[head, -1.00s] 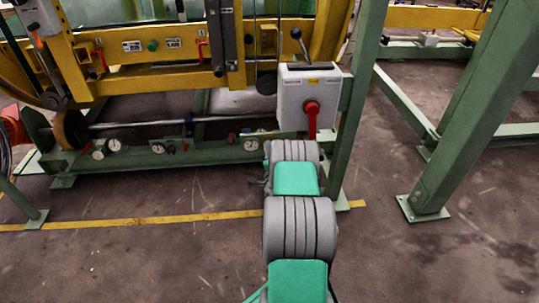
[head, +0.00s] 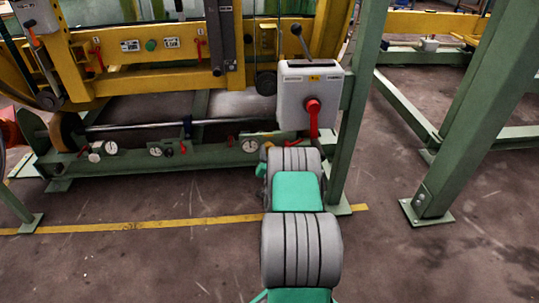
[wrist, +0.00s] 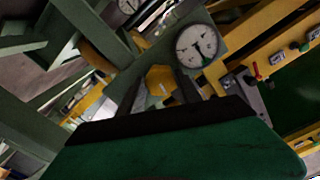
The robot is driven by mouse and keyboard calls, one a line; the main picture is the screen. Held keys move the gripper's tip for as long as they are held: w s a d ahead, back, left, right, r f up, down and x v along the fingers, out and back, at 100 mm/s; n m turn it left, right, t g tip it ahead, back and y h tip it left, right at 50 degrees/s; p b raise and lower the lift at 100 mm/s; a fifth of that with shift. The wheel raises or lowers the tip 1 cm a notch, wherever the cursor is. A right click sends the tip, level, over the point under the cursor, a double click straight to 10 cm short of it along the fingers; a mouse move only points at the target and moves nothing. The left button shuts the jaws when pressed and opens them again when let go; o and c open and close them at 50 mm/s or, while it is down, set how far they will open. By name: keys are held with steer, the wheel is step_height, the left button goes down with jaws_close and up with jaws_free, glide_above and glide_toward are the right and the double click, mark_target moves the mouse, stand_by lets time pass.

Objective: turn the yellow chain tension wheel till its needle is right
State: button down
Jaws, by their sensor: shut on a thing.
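The yellow chain tension wheel (wrist: 160,79) shows in the middle of the wrist view as a yellow knob. My gripper (wrist: 158,88) has its two dark fingers on either side of it and is shut on it. A round white gauge (wrist: 197,46) with a dark rim sits just above and right of the wheel; where its needle points is too small to tell surely. In the head view, my own arm hides the gripper and the wheel. A white gauge (head: 250,146) shows on the green lower beam, left of the arm.
Other gauges (head: 110,147) line the green beam (head: 215,157) to the left. A grey box with a red handle (head: 313,105) stands close above my arm, beside a green post (head: 348,130). Another green post (head: 450,130) stands at right. The floor in front is clear.

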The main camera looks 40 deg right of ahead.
steer(key=shift+n, duration=1.1)
steer(key=c, duration=0.8)
jaws_free()
steer(key=shift+c, duration=0.2)
steer(key=p+v, duration=0.1)
steer(key=v, duration=0.7)
steer(key=shift+w, duration=0.1)
